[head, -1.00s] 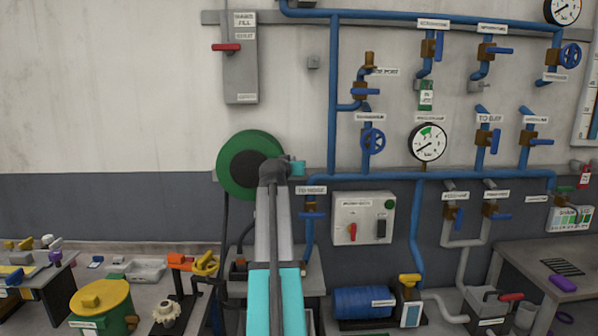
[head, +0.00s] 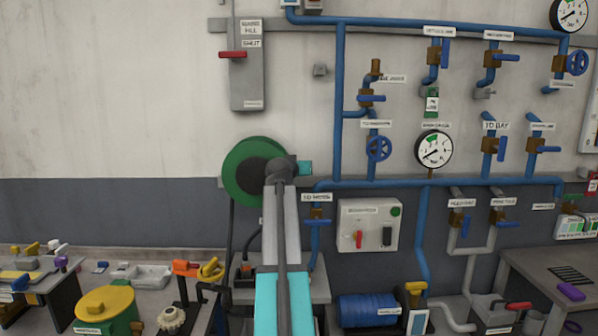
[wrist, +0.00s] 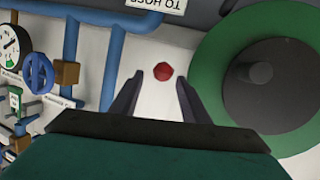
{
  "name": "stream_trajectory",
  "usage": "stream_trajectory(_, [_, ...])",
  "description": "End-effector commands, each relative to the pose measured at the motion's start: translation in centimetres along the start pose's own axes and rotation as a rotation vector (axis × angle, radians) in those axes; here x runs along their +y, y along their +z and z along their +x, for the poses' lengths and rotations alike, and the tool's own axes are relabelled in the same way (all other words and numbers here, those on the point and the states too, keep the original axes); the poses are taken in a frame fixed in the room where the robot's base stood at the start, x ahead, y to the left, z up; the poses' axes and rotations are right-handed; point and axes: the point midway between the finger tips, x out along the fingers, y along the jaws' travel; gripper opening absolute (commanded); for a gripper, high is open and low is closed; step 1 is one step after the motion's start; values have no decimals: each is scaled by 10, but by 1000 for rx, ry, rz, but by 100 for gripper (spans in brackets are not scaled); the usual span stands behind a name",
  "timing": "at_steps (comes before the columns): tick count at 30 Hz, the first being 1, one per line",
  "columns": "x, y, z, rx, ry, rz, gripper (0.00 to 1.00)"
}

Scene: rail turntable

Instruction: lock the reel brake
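The green hose reel (head: 238,177) with a dark hub hangs on the wall in the head view. It fills the right of the wrist view (wrist: 217,60), with its hub (wrist: 268,82) facing me. A small red knob (wrist: 163,72) shows beside the reel in the wrist view, against the pale wall; I cannot tell for certain that it is the brake. My gripper (wrist: 159,80) is open, with its fingertips on either side of the knob in the picture, and no contact is visible. In the head view my teal gripper body (head: 304,168) is right of the reel; its fingers and the knob are hidden.
Blue pipes (head: 340,105) with valves and gauges cover the wall to the right. A grey switch box (head: 368,225) hangs below them. A grey panel with a red lever (head: 233,54) is above the reel. Benches with parts, including a yellow-lidded drum (head: 105,303), stand lower left.

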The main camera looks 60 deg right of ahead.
Motion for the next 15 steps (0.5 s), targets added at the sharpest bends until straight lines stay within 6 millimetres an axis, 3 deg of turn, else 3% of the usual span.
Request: stream_trajectory(15, [-2, 5, -8, -6, -3, 1, 43])
